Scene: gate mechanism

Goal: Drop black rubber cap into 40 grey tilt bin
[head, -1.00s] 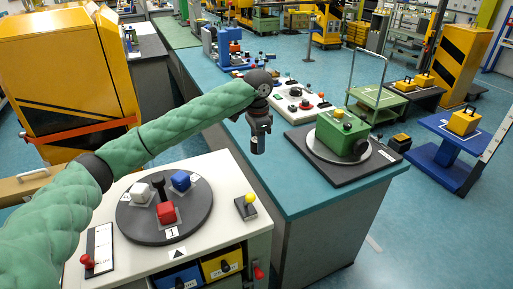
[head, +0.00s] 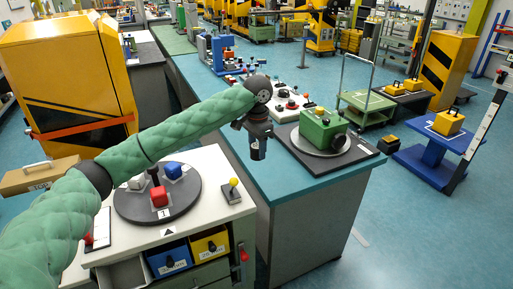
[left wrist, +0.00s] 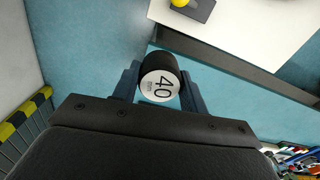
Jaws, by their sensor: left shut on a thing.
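My left gripper (head: 256,146) hangs pointing down over the strip beside the white cabinet's right edge. It is shut on the black rubber cap (left wrist: 158,67), a short black cylinder whose white end face reads 40 in the left wrist view. A grey bin (head: 125,273) shows in the white cabinet's front at the lower left, left of the blue bin, and seems tilted out. Its label is not readable, and part of it is cut off by the frame. The gripper is well above and to the right of it. My right gripper is not in view.
A blue bin (head: 167,260) and a yellow bin (head: 209,244) sit in the cabinet front. The white top (head: 207,206) carries a dark turntable with coloured blocks and a yellow-knobbed lever (head: 233,190). A teal bench (head: 285,181) with a green box stands to the right.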

